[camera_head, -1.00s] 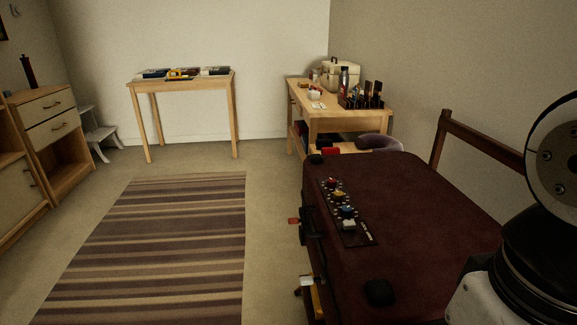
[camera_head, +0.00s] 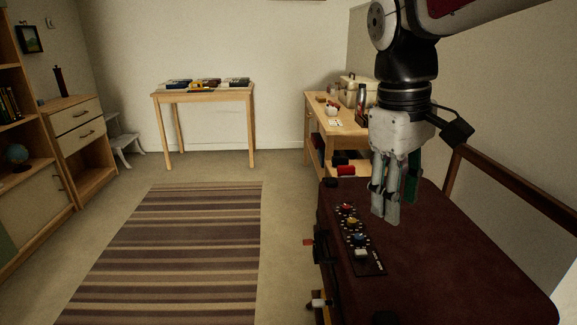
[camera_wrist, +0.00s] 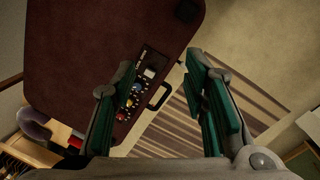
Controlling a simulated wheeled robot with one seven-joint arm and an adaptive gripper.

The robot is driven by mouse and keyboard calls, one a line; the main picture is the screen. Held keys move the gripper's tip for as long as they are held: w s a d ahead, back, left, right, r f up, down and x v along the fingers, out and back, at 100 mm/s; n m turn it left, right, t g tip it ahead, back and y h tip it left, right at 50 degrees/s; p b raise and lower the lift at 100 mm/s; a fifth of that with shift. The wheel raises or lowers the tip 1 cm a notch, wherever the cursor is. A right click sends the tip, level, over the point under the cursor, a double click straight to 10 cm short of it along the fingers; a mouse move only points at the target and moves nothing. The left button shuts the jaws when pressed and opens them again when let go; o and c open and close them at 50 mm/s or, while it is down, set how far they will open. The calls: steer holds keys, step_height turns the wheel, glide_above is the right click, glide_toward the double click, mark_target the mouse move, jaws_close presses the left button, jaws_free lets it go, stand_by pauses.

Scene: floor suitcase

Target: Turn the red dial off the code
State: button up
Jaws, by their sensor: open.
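The dark red suitcase (camera_head: 450,262) lies flat at the lower right of the head view; it also fills the upper left of the wrist view (camera_wrist: 85,50). A black dial panel (camera_head: 367,268) sits on its top near the left edge. The red dial (camera_head: 347,207) is at the panel's far end, with a yellow dial (camera_head: 353,221), a blue dial (camera_head: 360,238) and a white dial (camera_head: 361,253) in a row nearer to me. My gripper (camera_head: 385,218) points down above the suitcase, right of the panel. In the wrist view its green-padded fingers (camera_wrist: 165,110) are apart and empty.
A wooden side table (camera_head: 340,122) with a case and bottle stands behind the suitcase. A dark wooden rail (camera_head: 515,192) runs along the right. A striped rug (camera_head: 165,255) and open floor lie to the left. Latches (camera_head: 318,300) stick out from the suitcase's left side.

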steer(key=w+n+p, duration=0.3)
steer(key=w+p, duration=0.1)
steer(key=w, duration=1)
steer(key=n+y+p, duration=0.2)
steer(key=n+p, duration=0.2)
glide_above(346, 206)
step_height(346, 206, down, 6)
steer(key=f, duration=0.1)
step_height(346, 206, down, 13)
steer(key=shift+w+f+b, duration=0.1)
steer(key=shift+b, duration=0.75)
jaws_close()
